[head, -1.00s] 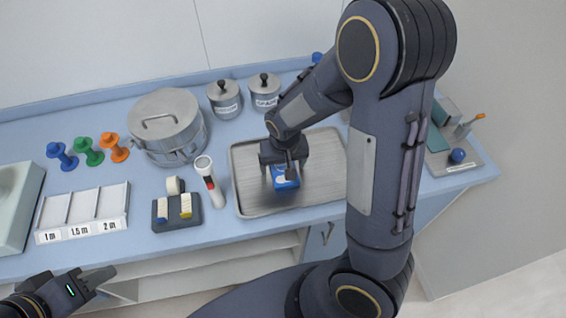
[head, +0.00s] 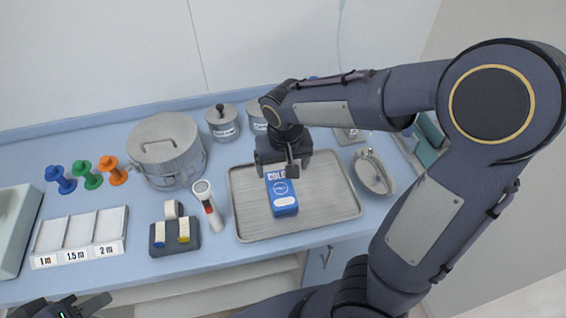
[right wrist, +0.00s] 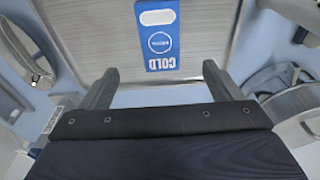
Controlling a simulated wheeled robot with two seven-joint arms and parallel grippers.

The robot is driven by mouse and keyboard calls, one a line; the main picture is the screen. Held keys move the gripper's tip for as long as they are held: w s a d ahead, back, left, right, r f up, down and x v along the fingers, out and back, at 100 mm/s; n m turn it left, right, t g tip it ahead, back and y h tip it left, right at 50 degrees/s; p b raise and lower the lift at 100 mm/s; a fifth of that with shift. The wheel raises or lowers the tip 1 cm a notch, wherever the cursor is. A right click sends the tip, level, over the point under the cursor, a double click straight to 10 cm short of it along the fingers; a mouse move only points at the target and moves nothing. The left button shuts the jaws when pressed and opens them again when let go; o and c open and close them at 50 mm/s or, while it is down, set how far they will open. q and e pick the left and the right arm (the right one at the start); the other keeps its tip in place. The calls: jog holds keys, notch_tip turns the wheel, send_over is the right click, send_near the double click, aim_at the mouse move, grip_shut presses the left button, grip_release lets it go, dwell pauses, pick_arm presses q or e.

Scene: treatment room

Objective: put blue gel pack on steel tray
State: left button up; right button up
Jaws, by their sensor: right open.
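The blue gel pack (head: 283,198), marked COLD, lies flat on the steel tray (head: 335,202), left of the tray's middle. The right wrist view also shows the gel pack (right wrist: 160,38) and the tray (right wrist: 208,38). My right gripper (head: 284,171) is open above the tray's back edge, just behind the pack. In the right wrist view its two fingers (right wrist: 160,84) are apart with nothing between them, and the pack lies beyond the fingertips. My left gripper (head: 85,308) is at the bottom left corner, mostly cut off and away from the counter objects.
Left of the tray stand a red-banded tube (head: 208,205) and a tape holder (head: 175,236). A steel pot (head: 167,150) and lidded canisters (head: 222,122) stand behind. A kidney dish (head: 373,173) sits close to the tray's right. The tray's right half is bare.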

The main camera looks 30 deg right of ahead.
jog(key=s+r+t+y, duration=0.2)
jog(key=s, duration=0.6)
jog(key=s+r+n+t+y, duration=0.1)
jog(key=s+r+y, duration=0.1)
jog(key=s, duration=0.6)
jog(key=shift+a+r+t, duration=0.4)
jog(key=shift+a+r, duration=0.05)
jog(key=shift+r, duration=0.3)
